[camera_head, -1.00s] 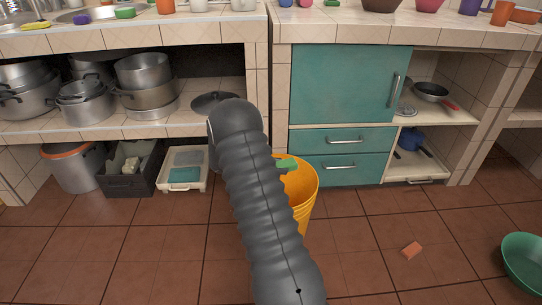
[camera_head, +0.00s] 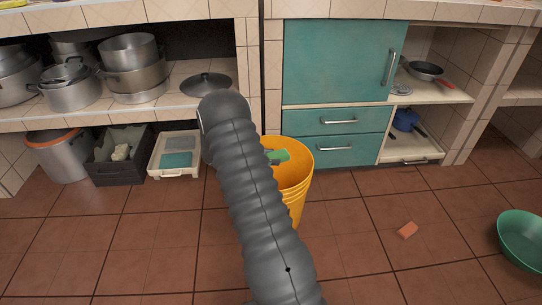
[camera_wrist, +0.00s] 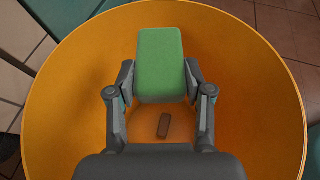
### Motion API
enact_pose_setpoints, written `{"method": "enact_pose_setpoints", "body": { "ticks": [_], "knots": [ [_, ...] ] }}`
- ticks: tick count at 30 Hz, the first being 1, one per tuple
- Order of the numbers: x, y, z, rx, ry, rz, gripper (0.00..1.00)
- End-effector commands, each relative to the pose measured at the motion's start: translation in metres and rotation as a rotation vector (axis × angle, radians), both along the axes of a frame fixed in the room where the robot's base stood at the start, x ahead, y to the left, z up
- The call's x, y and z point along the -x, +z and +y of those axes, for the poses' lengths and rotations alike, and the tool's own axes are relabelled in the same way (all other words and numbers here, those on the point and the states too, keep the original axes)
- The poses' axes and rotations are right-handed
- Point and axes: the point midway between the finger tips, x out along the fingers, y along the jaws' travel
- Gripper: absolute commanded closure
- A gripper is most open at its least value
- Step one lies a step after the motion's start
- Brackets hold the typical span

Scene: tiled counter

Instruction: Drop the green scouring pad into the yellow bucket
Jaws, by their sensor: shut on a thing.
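The green scouring pad (camera_wrist: 161,65) is held between the two fingers of my gripper (camera_wrist: 160,82) in the wrist view. The yellow bucket (camera_wrist: 262,110) surrounds the pad and fingers in that view, with its open mouth below them. In the head view the pad (camera_head: 279,156) shows at the bucket's mouth, and the yellow bucket (camera_head: 298,178) stands on the floor, partly hidden behind my arm. My gripper is mostly hidden there. A small brown block (camera_wrist: 164,125) lies on the bucket's bottom.
A teal cabinet (camera_head: 341,62) stands behind the bucket. A white tray (camera_head: 174,157) and a dark crate (camera_head: 121,157) are to the left.

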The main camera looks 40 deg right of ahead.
Motion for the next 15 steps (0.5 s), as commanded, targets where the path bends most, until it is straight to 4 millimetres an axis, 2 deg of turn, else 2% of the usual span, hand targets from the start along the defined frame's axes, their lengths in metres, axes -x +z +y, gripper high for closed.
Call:
{"method": "enact_pose_setpoints", "body": {
  "ticks": [4, 5, 8, 15],
  "knots": [
    [-0.0004, 0.0006, 0.0004, 0.0, 0.001, 0.0, 0.73],
    [-0.0004, 0.0007, 0.0005, 0.0, 0.001, 0.0, 0.47],
    [-0.0005, 0.0007, 0.0006, 0.0, 0.001, 0.0, 0.22],
    [-0.0005, 0.0008, 0.0007, 0.0, 0.001, 0.0, 0.2]
  ]
}}
